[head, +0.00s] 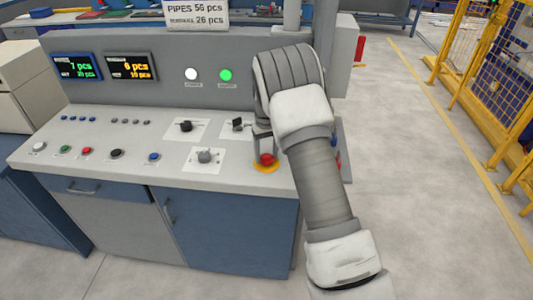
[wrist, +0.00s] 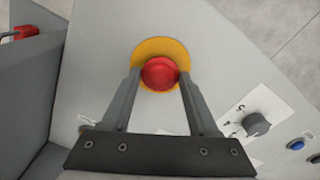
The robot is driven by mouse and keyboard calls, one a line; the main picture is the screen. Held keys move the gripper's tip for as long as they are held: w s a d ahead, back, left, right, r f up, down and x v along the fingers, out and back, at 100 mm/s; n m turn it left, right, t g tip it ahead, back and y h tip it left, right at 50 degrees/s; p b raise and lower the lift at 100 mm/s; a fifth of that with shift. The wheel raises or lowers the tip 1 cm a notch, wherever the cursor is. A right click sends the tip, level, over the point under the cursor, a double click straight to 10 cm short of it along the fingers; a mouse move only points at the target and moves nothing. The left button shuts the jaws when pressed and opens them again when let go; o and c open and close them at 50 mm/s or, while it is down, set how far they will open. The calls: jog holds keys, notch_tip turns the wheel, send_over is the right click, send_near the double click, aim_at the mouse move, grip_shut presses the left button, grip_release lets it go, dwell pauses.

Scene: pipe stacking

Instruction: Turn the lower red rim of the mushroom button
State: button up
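The red mushroom button (head: 267,159) sits on a round yellow plate (head: 264,168) at the right front of the grey console. It also shows in the wrist view as a red cap (wrist: 160,73) on the yellow plate (wrist: 160,46). My gripper (head: 265,150) is right above the button and points down at it. In the wrist view the two fingers of my gripper (wrist: 160,75) stand apart, one on each side of the cap. I cannot tell whether they touch it. The lower rim is not clearly visible under the cap.
Rotary switches on white plates, such as the grey knob (head: 205,156), stand left of the button. Small push buttons line the left of the console (head: 180,177). The console's upright panel (head: 205,60) rises behind. Open floor lies to the right.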

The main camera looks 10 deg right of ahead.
jog(key=c, duration=0.8)
jog(key=shift+m+b, duration=0.4)
jog(key=shift+m, duration=2.9)
jog(key=shift+s, duration=0.1)
jog(key=shift+c, duration=0.2)
jog(key=o, duration=1.4)
